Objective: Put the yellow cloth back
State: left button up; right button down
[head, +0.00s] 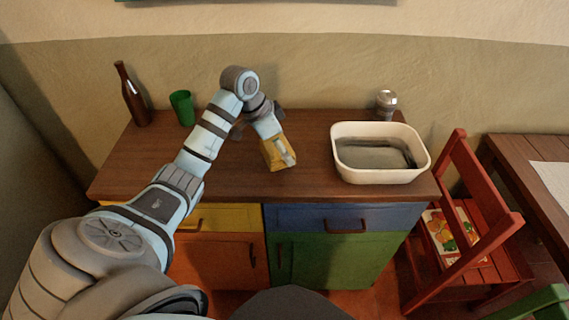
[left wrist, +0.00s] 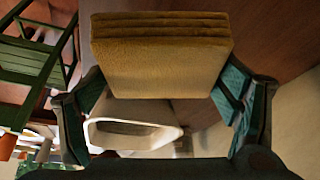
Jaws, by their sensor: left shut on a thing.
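The yellow cloth (head: 270,156) is a folded, layered block at the middle of the wooden cabinet top (head: 180,165) in the head view. My left gripper (head: 280,150) is shut on it. In the left wrist view the cloth (left wrist: 160,65) sits between the two dark fingers of the left gripper (left wrist: 160,95), its folded layers at the top of the picture. I cannot tell whether the cloth touches the cabinet top or is just above it. My right gripper is not in view.
A white basin (head: 345,172) stands right of the cloth, with a jar (head: 386,104) behind it. A brown bottle (head: 131,98) and green cup (head: 182,107) stand at back left. A red chair (head: 460,175) and a table (head: 540,190) are at right.

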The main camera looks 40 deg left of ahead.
pick_arm(q)
jog(key=shift+s+f, duration=0.3)
jog(key=shift+s, duration=0.1)
jog(key=x, duration=0.4)
jog(key=shift+w+a+f+b, duration=0.1)
jog(key=shift+a+f+b, duration=0.1)
jog(key=shift+b, duration=0.2)
jog(key=shift+w+f, duration=0.7)
jog(key=shift+f, duration=0.1)
jog(key=shift+c, duration=0.4)
jog(key=shift+s+r, duration=0.15)
jog(key=shift+s+a, duration=0.1)
jog(key=shift+s, duration=0.15)
jog(key=shift+c, duration=0.2)
jog(key=o, duration=1.1)
jog(key=shift+o, duration=0.9)
jog(key=shift+w, duration=0.1)
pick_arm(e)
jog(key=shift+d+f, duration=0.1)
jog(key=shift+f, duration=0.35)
